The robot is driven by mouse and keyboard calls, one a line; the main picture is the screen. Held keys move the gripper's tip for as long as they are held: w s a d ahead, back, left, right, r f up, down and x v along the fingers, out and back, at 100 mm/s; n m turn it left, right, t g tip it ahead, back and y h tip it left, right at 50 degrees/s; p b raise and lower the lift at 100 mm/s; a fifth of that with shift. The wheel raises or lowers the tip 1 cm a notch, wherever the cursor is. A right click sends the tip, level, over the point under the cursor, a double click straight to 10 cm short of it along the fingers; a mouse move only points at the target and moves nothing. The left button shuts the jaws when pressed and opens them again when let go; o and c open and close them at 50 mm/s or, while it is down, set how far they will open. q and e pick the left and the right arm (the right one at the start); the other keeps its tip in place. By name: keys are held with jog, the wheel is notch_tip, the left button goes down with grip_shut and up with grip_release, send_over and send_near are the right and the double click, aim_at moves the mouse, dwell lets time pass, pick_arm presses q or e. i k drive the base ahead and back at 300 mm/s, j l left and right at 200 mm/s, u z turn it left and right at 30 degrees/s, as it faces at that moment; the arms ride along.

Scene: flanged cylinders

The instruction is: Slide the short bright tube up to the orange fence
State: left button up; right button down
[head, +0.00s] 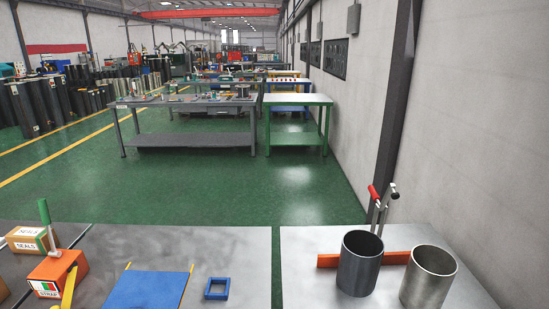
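The bright tube (424,292) is an open, light grey metal cylinder, upright on the right-hand metal table. A darker grey tube (355,278) of similar size stands upright to its left, with a gap between them. The orange fence (328,261) is a low bar behind the dark tube, which hides its middle. The fence's right part shows between the tubes and its end meets the bright tube's outline; I cannot tell whether they touch. Neither of my grippers is in view.
A tool with red and black handles (378,208) stands behind the fence. A gap separates the right table from the left table (245,250), which holds a blue panel (147,291), a blue square frame (217,288), an orange strapping tool (58,270) and a SEALS box (30,240).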

aim_at(427, 280)
jog(key=z, duration=1.5)
jog(key=i+l+u, duration=0.2)
jog(key=i+l, duration=0.95)
jog(key=l, duration=0.1)
